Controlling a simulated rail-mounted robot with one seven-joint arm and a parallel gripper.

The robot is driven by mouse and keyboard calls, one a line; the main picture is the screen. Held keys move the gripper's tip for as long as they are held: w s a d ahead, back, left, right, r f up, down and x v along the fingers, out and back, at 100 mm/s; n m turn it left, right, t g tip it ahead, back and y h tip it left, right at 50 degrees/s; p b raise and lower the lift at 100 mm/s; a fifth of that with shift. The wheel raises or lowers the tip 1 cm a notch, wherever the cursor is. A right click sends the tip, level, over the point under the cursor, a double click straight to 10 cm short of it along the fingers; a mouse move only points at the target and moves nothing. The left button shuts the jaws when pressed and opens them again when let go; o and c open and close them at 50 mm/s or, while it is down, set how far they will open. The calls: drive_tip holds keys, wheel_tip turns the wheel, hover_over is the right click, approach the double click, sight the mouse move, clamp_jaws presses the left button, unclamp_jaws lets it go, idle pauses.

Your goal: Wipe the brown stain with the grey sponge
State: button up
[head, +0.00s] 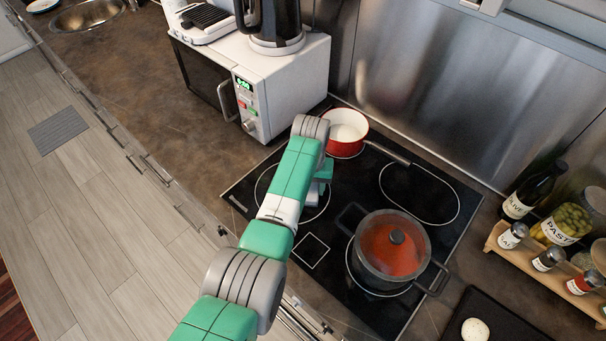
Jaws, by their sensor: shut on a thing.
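My gripper (315,193) is over the left part of the black cooktop (333,226), near the back-left burner ring. My own green and grey arm covers most of it. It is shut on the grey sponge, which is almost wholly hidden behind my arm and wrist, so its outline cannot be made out. I see no brown stain; part of the cooktop is hidden by my arm.
A red saucepan (346,146) stands behind my gripper, its handle pointing right. A lidded pot (390,250) stands to the right. A white microwave (262,80) carries a kettle (277,22). A spice rack (545,268) stands far right. The left counter (130,85) is clear.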

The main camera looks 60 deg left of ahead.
drive_tip(key=shift+w+d+r+p, duration=0.1)
drive_tip(key=shift+w+d+p, duration=0.05)
drive_tip(key=shift+d+p, duration=0.45)
drive_tip(key=shift+w+d+r+p, duration=0.1)
drive_tip(key=shift+d+p, duration=0.3)
drive_tip(key=shift+d, duration=0.25)
drive_tip(key=shift+d+r+p, duration=0.15)
drive_tip(key=shift+p, duration=0.2)
wheel_tip(320, 180, up, 3)
drive_tip(key=shift+f+p, duration=0.15)
drive_tip(key=shift+p, duration=0.55)
wheel_tip(320, 180, up, 5)
drive_tip(key=p, duration=0.4)
drive_tip(key=shift+p, duration=0.3)
